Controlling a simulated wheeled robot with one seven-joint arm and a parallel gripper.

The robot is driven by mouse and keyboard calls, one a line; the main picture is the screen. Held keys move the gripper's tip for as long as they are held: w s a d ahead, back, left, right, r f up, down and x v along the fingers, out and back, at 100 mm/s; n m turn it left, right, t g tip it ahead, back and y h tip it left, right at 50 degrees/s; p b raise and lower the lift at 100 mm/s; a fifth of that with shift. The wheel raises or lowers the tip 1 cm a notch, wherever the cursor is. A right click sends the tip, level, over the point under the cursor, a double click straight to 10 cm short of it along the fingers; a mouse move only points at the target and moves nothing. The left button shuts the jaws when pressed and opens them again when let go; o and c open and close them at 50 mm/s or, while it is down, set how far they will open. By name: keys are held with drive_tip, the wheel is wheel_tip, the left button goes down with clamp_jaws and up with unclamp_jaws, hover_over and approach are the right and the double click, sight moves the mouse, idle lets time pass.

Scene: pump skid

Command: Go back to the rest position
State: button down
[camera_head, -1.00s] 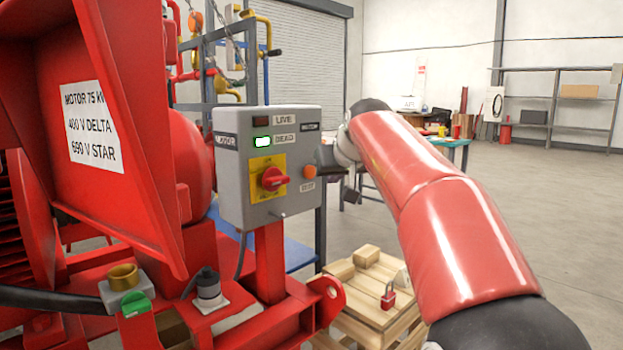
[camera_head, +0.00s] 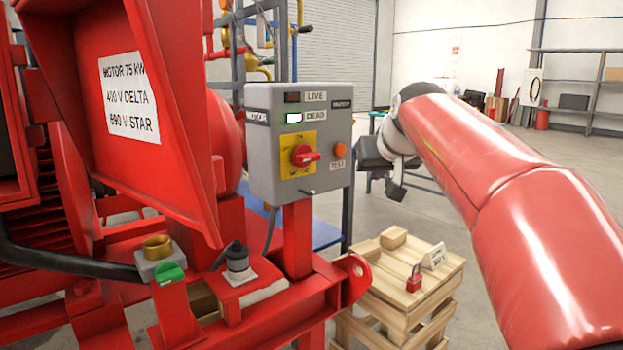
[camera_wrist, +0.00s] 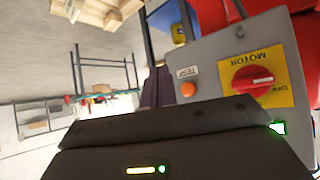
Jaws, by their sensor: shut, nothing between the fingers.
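My gripper (camera_head: 388,178) is shut and empty. In the head view it hangs at the end of my red arm, just right of the grey motor control box (camera_head: 262,170) and apart from it. The box has a red rotary switch (camera_head: 304,156) on a yellow plate and an orange test button (camera_head: 340,150). Its DEAD lamp (camera_head: 294,118) is lit green and its LIVE lamp (camera_head: 292,97) is dark. In the wrist view my dark gripper (camera_wrist: 165,130) fills the bottom, and the switch (camera_wrist: 253,81) and button (camera_wrist: 188,90) show upside down beyond it.
A wooden pallet stack (camera_head: 385,277) below holds a red padlock (camera_head: 414,282), a wood block (camera_head: 393,238) and a white sign (camera_head: 434,257). The red pump skid (camera_head: 130,250) fills the left. Open floor (camera_head: 480,240) lies right of the box, partly behind my arm.

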drive_tip(key=s+f+g, duration=0.2)
drive_tip(key=s+f, duration=1)
drive_tip(key=s, duration=0.3)
drive_tip(key=s+f+m+g+p, duration=0.1)
drive_tip(key=s+f+g, duration=0.1)
drive_tip(key=s+f, duration=1)
drive_tip(key=s, duration=0.4)
drive_tip(key=shift+a+f+g+h, duration=0.2)
drive_tip(key=shift+a+g+h, duration=0.1)
drive_tip(key=shift+h, duration=0.1)
